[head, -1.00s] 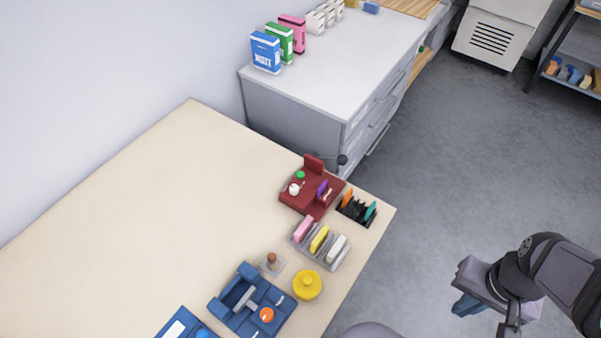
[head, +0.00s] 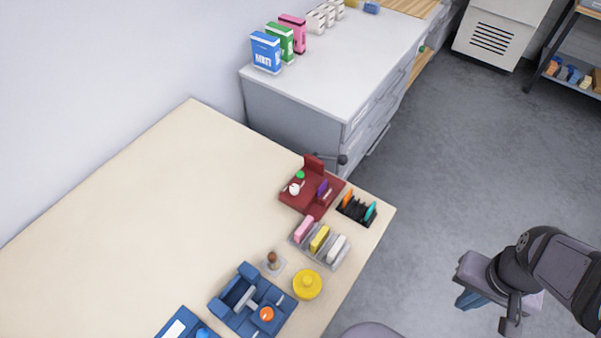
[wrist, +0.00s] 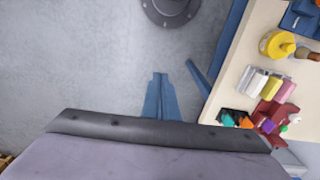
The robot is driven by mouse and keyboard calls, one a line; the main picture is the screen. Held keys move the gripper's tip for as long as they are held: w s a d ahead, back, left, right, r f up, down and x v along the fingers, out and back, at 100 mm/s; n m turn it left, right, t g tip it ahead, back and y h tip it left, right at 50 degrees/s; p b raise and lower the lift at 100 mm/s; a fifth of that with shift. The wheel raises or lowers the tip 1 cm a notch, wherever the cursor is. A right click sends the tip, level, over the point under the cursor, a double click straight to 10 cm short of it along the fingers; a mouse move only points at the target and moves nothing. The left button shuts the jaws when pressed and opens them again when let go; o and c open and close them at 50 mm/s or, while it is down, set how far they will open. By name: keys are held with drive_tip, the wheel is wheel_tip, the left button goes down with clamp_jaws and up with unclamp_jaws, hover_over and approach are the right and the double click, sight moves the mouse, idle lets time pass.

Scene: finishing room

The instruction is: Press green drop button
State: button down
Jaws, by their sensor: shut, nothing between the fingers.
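The green button (head: 300,175) is a small round cap on a dark red device (head: 312,205) near the right edge of the table. A white knob and a purple piece are on the same device. In the wrist view the red device (wrist: 272,112) is at the lower right, with a small green spot (wrist: 284,128) on it. My gripper (head: 468,300) is off the table over the grey floor, well to the right of the device and apart from it. Its blue fingers (wrist: 157,95) are shut together and empty.
A black holder (head: 357,209) with orange and teal pieces stands beside the device. A grey rack (head: 322,258) of colored blocks, a yellow round piece (head: 307,285) and a blue device (head: 236,318) are nearer. The table's left side is clear.

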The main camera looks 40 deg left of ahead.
drive_tip(key=w+a+r+n+t+p, duration=0.15)
drive_tip(key=w+a+n, duration=0.3)
drive_tip(key=w, duration=0.55)
drive_tip(key=w+a+n+t, duration=0.3)
drive_tip(key=w+a, duration=0.2)
drive_tip(key=w, duration=0.4)
drive_tip(key=w+a+n+t+y+p, duration=0.15)
drive_tip(key=w+a+n, duration=0.3)
drive_tip(key=a, duration=0.55)
drive_tip(key=n+g+y+p, duration=0.2)
drive_tip(key=n+g+y, duration=0.2)
drive_tip(key=n+y, duration=0.55)
hover_over(303, 178)
wheel_tip(303, 178, down, 4)
drive_tip(key=n+h, duration=0.1)
drive_tip(key=h, duration=0.1)
drive_tip(key=shift+f, duration=0.15)
drive_tip(key=shift+f+b, duration=0.2)
drive_tip(key=shift+b, duration=0.1)
wheel_tip(303, 178, down, 6)
drive_tip(key=b, duration=0.7)
drive_tip(key=shift+f, duration=0.1)
drive_tip(key=shift+f+b, duration=0.85)
drive_tip(key=shift+f, duration=0.25)
